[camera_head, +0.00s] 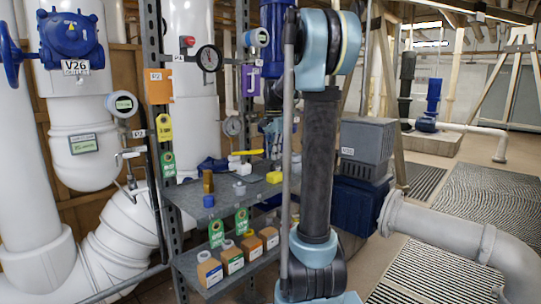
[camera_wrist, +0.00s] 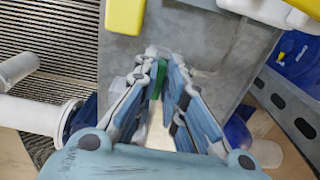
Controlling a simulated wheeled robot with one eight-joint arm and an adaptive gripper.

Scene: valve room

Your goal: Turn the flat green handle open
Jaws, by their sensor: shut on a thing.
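The flat green handle (camera_wrist: 157,81) shows in the wrist view as a narrow green strip between my fingertips. My gripper (camera_wrist: 161,64) is shut on it, with the fingers closing in from both sides. Most of the handle is hidden by the fingers, so I cannot tell its full angle. In the head view my arm stands in front of the shelf and hides much of the grip; I cannot make out the green handle clearly there.
The grey shelf (camera_head: 212,208) carries a yellow-handled valve (camera_head: 243,153), a yellow block (camera_head: 274,177) and small bottles. A metal upright (camera_head: 153,80) and a large white pipe (camera_head: 440,225) flank the area.

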